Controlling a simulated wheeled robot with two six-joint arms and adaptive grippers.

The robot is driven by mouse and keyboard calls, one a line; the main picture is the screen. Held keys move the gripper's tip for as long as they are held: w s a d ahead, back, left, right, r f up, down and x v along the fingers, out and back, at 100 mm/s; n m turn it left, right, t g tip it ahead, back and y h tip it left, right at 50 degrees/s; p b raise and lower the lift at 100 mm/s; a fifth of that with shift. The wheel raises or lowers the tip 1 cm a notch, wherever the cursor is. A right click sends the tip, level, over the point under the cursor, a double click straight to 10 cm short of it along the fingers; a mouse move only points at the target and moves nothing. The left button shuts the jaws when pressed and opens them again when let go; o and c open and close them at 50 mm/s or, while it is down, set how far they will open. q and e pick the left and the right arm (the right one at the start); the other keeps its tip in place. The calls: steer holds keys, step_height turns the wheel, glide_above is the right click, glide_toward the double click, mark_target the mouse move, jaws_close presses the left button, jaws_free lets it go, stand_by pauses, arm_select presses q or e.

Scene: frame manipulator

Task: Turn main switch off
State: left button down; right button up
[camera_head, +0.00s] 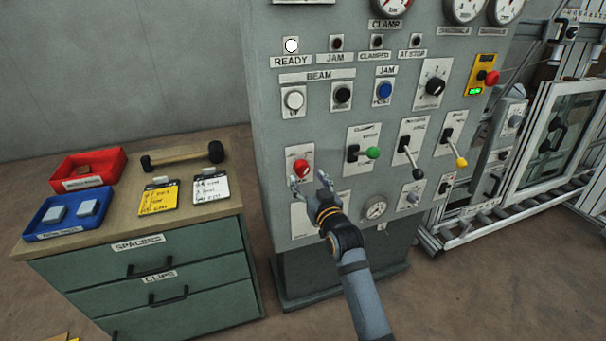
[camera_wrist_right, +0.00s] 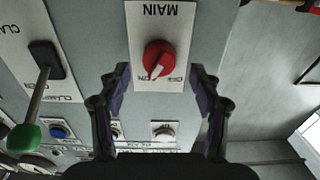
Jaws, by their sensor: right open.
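The main switch (camera_head: 301,168) is a red rotary knob on a white plate, low on the left of the grey control panel. In the right wrist view the red knob (camera_wrist_right: 158,60) sits under the upside-down word MAIN, with a white pointer slanting on it. My right gripper (camera_head: 311,180) is open just below and in front of the knob. In the wrist view its two fingers (camera_wrist_right: 158,80) stand on either side of the knob, apart from it and empty. My left gripper is not in view.
A green-knobbed clamp lever (camera_head: 373,153) stands right of the switch, with black and yellow levers beyond. A bench (camera_head: 215,215) with red (camera_head: 88,170) and blue (camera_head: 66,213) trays and a mallet (camera_head: 182,154) stands left. Free room lies before the panel.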

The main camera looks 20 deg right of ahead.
mark_target(305, 173)
steer(key=shift+w, duration=1.65)
steer(key=c, duration=1.1)
